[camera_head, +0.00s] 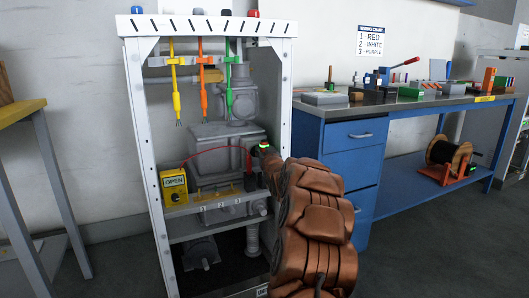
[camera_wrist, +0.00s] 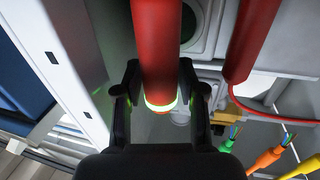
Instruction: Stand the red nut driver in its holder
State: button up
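A red cylindrical handle, which looks like the red nut driver (camera_wrist: 158,45), fills the middle of the wrist view. The driver's far end is out of view. I cannot make out which part is its holder.
A second red handle (camera_wrist: 252,38) is close on the right in the wrist view. A red lead runs from the yellow tester (camera_head: 174,187), reading OPEN. Yellow, orange and green cables (camera_head: 203,85) hang in the white frame (camera_head: 140,110). A blue bench (camera_head: 345,113) stands at right.

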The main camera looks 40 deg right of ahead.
jog(key=shift+o, duration=1.3)
jog(key=shift+r, duration=0.15)
jog(key=shift+s+a+r, duration=0.1)
jog(key=shift+s+a, duration=0.15)
jog(key=shift+s, duration=0.2)
jog(key=p+v, duration=0.3)
jog(key=v, duration=0.8)
jog(key=shift+f, duration=0.2)
